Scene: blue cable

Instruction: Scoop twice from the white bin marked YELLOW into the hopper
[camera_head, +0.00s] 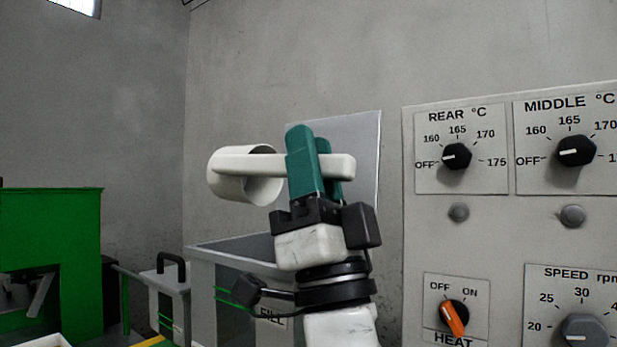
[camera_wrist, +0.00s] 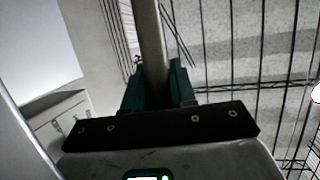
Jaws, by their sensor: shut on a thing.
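My gripper (camera_head: 311,140) has green fingers and is shut on the handle of a white scoop (camera_head: 228,178), raised in the middle of the head view. In the wrist view the handle (camera_wrist: 150,35) runs up between the fingers (camera_wrist: 158,85). The grey hopper (camera_head: 215,255), marked FILL, is below and behind the scoop, partly hidden by my arm. No bin marked YELLOW can be made out.
A control panel (camera_head: 480,240) with several knobs stands close on the right. A green machine (camera_head: 70,240) is at the left. A grey container (camera_head: 163,285) with a black handle stands left of the hopper. A pale rim (camera_head: 45,341) shows at the bottom left.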

